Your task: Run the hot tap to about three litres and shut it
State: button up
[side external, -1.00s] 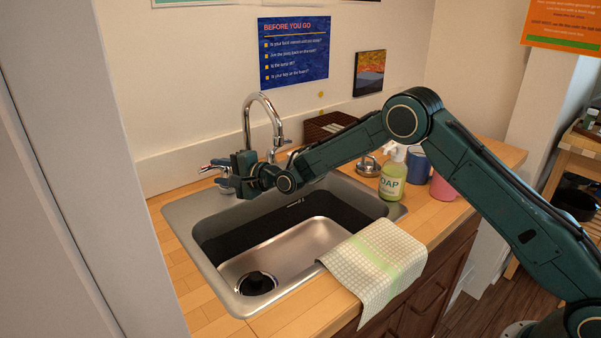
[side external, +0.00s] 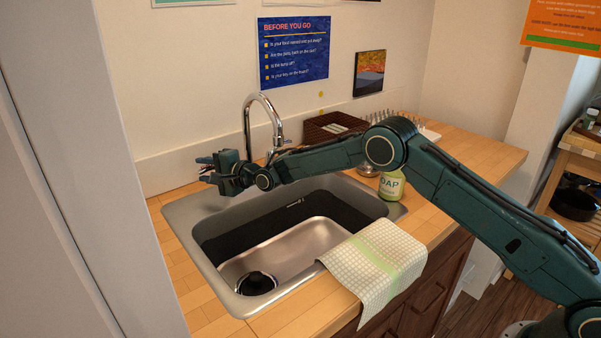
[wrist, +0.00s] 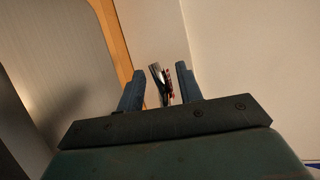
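The chrome tap (side external: 272,118) stands behind the sink with its curved spout over the basin. No water stream shows from it. The steel sink basin (side external: 305,240) shows no clear water level, and a dark drain piece (side external: 257,283) sits at its bottom. My gripper (side external: 206,169) is at the back left of the sink, left of the spout. In the wrist view my gripper (wrist: 160,88) has its two blue fingers apart, with a thin metal tap handle (wrist: 157,80) with red on it between them. I see gaps beside the handle. In the side view my gripper mostly hides the handle.
A green soap bottle (side external: 391,186) stands right of the sink, partly behind my arm. A checked cloth (side external: 375,268) hangs over the front right edge. A brown basket (side external: 330,126) stands behind. The wall is close behind the tap.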

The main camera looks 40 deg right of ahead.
jog(key=shift+c, duration=0.5)
grip_shut()
jog(key=shift+s+n+g+y, duration=0.15)
jog(key=shift+n+g+y, duration=0.15)
jog(key=shift+n+y, duration=0.15)
jog(key=shift+s+d+n+g+y, duration=0.1)
jog(key=shift+s+n+g+y, duration=0.3)
jog(key=shift+n+g+y, duration=0.45)
jog(key=shift+s+d+n+g+y, duration=0.1)
jog(key=shift+s+n+g+y, duration=0.25)
jog(key=shift+n+g+y, duration=0.4)
jog(key=shift+s+d+n+g+y, duration=0.1)
jog(key=shift+s+n+g+y, duration=0.4)
jog(key=shift+n+y, duration=0.5)
jog(key=shift+g+y, duration=0.3)
jog(key=shift+y, duration=0.05)
jog(key=shift+o, duration=0.5)
grip_release()
jog(key=shift+d, duration=0.15)
jog(key=v, duration=1.2)
